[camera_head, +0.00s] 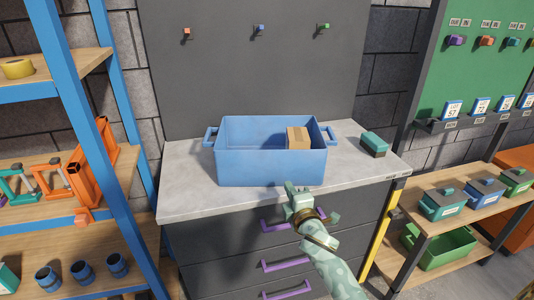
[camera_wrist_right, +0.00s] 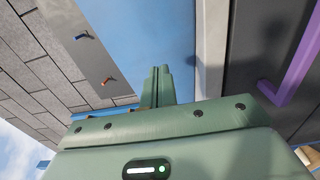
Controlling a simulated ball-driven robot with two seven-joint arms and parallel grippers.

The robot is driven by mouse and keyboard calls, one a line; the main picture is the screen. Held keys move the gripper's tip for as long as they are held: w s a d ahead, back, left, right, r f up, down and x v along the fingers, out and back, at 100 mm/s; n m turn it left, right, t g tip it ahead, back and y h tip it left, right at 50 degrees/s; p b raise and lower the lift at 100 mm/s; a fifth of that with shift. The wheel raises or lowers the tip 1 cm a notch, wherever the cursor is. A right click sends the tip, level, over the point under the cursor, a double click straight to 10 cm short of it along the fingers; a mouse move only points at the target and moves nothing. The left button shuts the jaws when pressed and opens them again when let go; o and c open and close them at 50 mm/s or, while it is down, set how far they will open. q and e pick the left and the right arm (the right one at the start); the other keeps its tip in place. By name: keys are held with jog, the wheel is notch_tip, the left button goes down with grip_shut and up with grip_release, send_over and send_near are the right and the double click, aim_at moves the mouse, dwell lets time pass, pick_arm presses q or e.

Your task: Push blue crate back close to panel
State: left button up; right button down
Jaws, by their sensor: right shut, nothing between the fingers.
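A blue crate (camera_head: 272,167) stands upright on the grey top of a drawer cabinet (camera_head: 190,201). It holds a brown box (camera_head: 298,138) at its right rear. A dark grey panel (camera_head: 250,75) rises behind the crate. My right gripper (camera_head: 289,187) is shut and empty, with its tips at the lower front of the crate. In the right wrist view the shut fingers (camera_wrist_right: 157,86) point at the blue crate wall (camera_wrist_right: 160,35); I cannot tell whether they touch it. My left gripper is not in view.
A teal box (camera_head: 374,144) lies on the cabinet top to the right of the crate. Purple drawer handles (camera_head: 285,265) stick out below the front edge. Blue-framed shelves stand at the left and a wooden rack with small boxes at the right. The countertop left of the crate is clear.

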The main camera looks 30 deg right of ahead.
aim_at(281, 173)
jog(key=shift+b+x, duration=0.7)
jog(key=shift+x, duration=1.85)
jog(key=shift+b+x, duration=0.6)
jog(key=shift+x, duration=0.9)
jog(key=shift+p+v, duration=0.55)
jog(key=shift+v, duration=0.25)
jog(key=shift+s+a, duration=0.15)
jog(key=shift+s, duration=0.55)
